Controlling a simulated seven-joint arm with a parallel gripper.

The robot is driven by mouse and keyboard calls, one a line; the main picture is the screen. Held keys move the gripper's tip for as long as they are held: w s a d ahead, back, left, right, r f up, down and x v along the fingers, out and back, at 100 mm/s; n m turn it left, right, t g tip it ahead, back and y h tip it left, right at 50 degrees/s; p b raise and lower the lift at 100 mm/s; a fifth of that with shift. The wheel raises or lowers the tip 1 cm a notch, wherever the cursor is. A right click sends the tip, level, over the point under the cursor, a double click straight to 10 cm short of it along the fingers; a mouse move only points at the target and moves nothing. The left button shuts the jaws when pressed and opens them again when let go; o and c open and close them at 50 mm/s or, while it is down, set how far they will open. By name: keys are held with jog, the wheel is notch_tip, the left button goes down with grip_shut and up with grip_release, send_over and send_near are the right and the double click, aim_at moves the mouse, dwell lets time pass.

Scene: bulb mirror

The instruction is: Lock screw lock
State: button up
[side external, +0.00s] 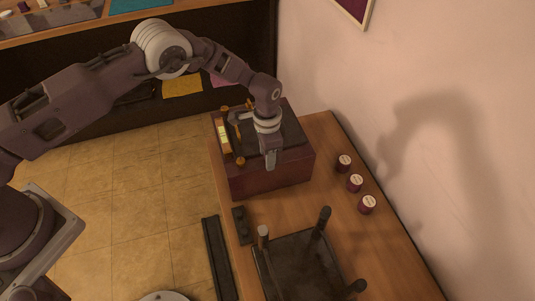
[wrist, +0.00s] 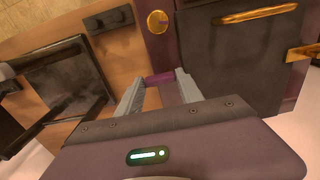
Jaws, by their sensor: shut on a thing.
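The lock unit is a dark red-purple box (side external: 265,180) on the wooden table, with a black top panel (side external: 292,132) and gold fittings. A round gold knob (side external: 240,161) sits at its near left corner; it also shows in the wrist view (wrist: 157,22), just beyond my fingertips. A gold bar handle (wrist: 256,14) lies on the black panel. My gripper (side external: 269,164) points down at the box's near edge. In the wrist view my gripper (wrist: 160,84) has its fingers on either side of a purple piece (wrist: 159,79). I cannot tell whether that piece is loose or part of the box.
Several-legged dark stand (side external: 300,268) lies on the near table. A dark block with pegs (side external: 242,226) is left of it.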

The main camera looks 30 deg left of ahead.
jog(key=shift+w+r, duration=0.1)
jog(key=o, duration=1.4)
notch_tip(320, 180, up, 7)
